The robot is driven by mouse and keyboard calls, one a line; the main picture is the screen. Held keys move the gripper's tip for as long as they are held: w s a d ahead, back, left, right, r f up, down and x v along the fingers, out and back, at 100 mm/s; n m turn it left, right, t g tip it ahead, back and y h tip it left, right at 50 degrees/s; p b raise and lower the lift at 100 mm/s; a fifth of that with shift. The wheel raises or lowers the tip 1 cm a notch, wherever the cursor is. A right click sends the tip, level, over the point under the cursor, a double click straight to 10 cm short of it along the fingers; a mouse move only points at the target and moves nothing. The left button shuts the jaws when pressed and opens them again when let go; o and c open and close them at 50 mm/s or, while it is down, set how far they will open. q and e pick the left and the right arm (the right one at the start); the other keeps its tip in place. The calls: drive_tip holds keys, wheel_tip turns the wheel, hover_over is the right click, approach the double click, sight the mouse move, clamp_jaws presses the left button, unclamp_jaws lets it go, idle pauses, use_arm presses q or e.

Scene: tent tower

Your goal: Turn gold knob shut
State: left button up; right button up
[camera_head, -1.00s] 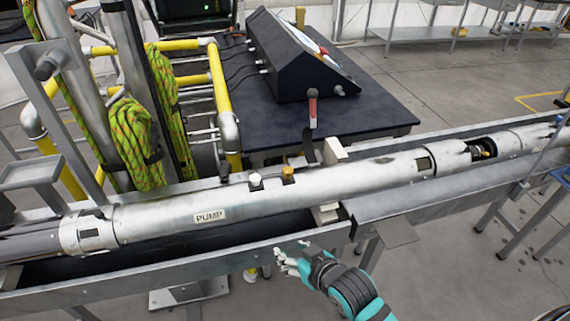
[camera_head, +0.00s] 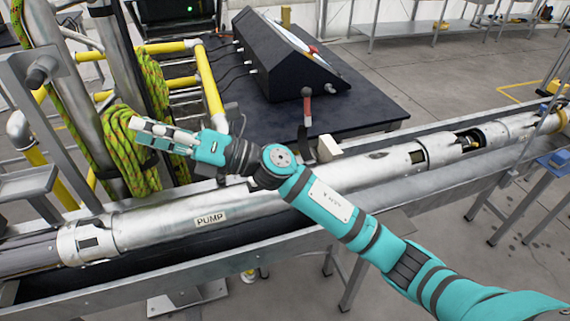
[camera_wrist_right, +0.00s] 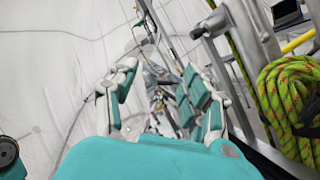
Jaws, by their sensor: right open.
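The silver pipe (camera_head: 345,182) carries a PUMP label (camera_head: 211,219) and lies in a long metal trough. The gold knob on top of the pipe is not visible now; my right arm crosses in front of that part. My right gripper (camera_head: 150,130) is at the left of the head view, in front of the hanging green rope, its fingers pointing left. In the right wrist view the gripper (camera_wrist_right: 160,88) shows its fingers spread apart with nothing held between them. My left gripper is in neither view.
Green and orange rope (camera_head: 120,150) hangs on vertical metal posts at the left, and shows at the right of the wrist view (camera_wrist_right: 290,100). Yellow railing (camera_head: 208,85) stands behind. A black console (camera_head: 280,60) sits on a dark table (camera_head: 365,110). A red-handled lever (camera_head: 306,100) rises behind the pipe.

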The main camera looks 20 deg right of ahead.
drive_tip(key=w+d+f+n+g+h, duration=0.2)
drive_tip(key=d+f+n+g+h, duration=0.2)
drive_tip(key=f+n+g+h, duration=0.6)
drive_tip(key=w+d+r+n+t+h, duration=0.1)
drive_tip(key=d+r+h, duration=0.1)
drive_tip(key=d+h, duration=0.35)
drive_tip(key=w+d+r+n+t+h, duration=0.1)
drive_tip(key=w+d+r+h, duration=0.15)
drive_tip(key=d, duration=0.65)
drive_tip(key=w+d+r+n+t+h, duration=0.1)
drive_tip(key=d+r+h, duration=0.25)
drive_tip(key=d, duration=0.35)
drive_tip(key=f+p, duration=0.1)
drive_tip(key=f, duration=0.5)
drive_tip(key=f+p, duration=0.1)
drive_tip(key=f, duration=0.5)
drive_tip(key=f+p, duration=0.1)
drive_tip(key=f, duration=0.4)
drive_tip(key=shift+s+a+f+p, duration=0.2)
drive_tip(key=shift+a+f+p, duration=0.1)
drive_tip(key=shift+f, duration=0.1)
clamp_jaws()
